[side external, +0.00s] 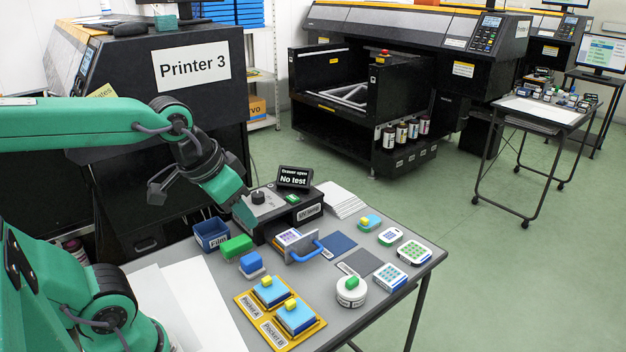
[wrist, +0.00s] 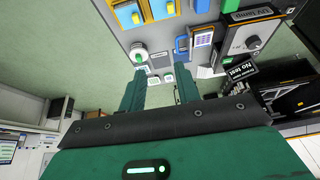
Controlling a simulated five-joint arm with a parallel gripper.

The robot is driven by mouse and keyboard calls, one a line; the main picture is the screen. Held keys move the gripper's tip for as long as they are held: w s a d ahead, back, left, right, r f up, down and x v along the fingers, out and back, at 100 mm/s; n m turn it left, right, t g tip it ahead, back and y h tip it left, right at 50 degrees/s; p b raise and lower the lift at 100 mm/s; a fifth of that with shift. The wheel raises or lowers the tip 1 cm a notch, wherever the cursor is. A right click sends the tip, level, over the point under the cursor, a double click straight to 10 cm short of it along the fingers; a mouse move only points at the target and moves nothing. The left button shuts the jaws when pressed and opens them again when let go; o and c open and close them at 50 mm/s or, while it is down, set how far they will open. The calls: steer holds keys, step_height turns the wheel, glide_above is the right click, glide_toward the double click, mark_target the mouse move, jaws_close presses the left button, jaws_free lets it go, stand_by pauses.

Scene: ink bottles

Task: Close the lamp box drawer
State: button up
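The black lamp box (side external: 283,208), labelled UV lamp, stands on the grey table; it also shows at the upper right in the wrist view (wrist: 243,36). Its drawer (side external: 290,241) is pulled out toward the front, with a grey front and a blue handle (side external: 306,252). The drawer holds a small pale item with a patterned face. The handle also shows in the wrist view (wrist: 181,46). My gripper (side external: 243,212) is above the table at the left of the lamp box, apart from the handle. In the wrist view its two green fingers (wrist: 160,88) are spread with nothing between them.
A small screen (side external: 294,177) on the box reads "Drawer open, No test". A blue Film bin (side external: 212,236), green block (side external: 237,246) and blue block (side external: 251,265) stand left of the drawer. A yellow pocket tray (side external: 281,330) and round white device (side external: 351,291) stand in front.

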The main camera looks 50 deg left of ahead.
steer(key=w+a+f+g, duration=0.2)
steer(key=w+f+g, duration=0.15)
steer(key=w, duration=0.65)
steer(key=g, duration=0.2)
glide_toward(308, 248)
steer(key=shift+t, duration=0.25)
steer(key=shift+s+d+r, duration=0.4)
steer(key=shift+s+d, duration=0.35)
steer(key=shift+d, duration=0.15)
steer(key=shift+s+d+r, duration=0.35)
steer(key=shift+s+d, duration=0.4)
steer(key=shift+d, duration=0.1)
steer(key=shift+f, duration=0.2)
steer(key=shift+f, duration=3.75)
jaws_close()
